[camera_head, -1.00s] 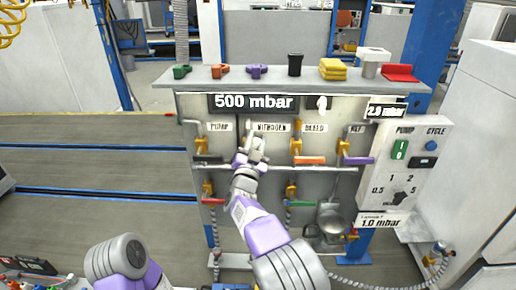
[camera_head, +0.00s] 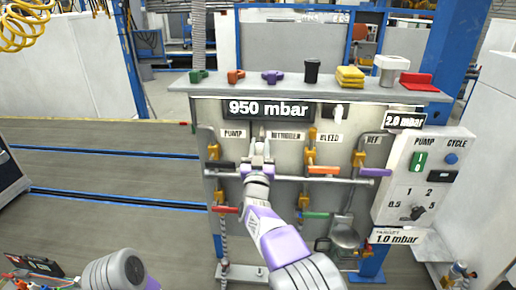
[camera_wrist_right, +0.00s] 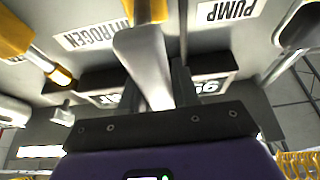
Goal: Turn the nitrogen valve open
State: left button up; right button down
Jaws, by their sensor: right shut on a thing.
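The nitrogen valve is on the upright grey panel (camera_head: 330,185), under the NITROGEN label (camera_head: 288,135). In the right wrist view, picture upside down, its yellow body (camera_wrist_right: 148,10) carries a pale grey lever (camera_wrist_right: 143,55). My right gripper (camera_head: 257,160) is at this valve and hides most of it in the head view. In the wrist view the gripper (camera_wrist_right: 158,88) is shut on the lever, with dark fingers on both sides of it. The panel display (camera_head: 268,109) reads 950 mbar. My left gripper is out of view.
The pump valve (camera_head: 215,150) is close on the left; the bleed valve (camera_head: 311,157) with its orange handle (camera_head: 323,170) is on the right. A horizontal pipe (camera_head: 345,180) crosses below. A control box (camera_head: 420,180) stands at the right. Coloured knobs line the shelf (camera_head: 300,85) above.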

jog(key=c, duration=0.9)
grip_release()
jog(key=b+v, duration=0.1)
jog(key=v, duration=0.6)
jog(key=shift+s, duration=0.3)
jog(key=shift+f, duration=0.15)
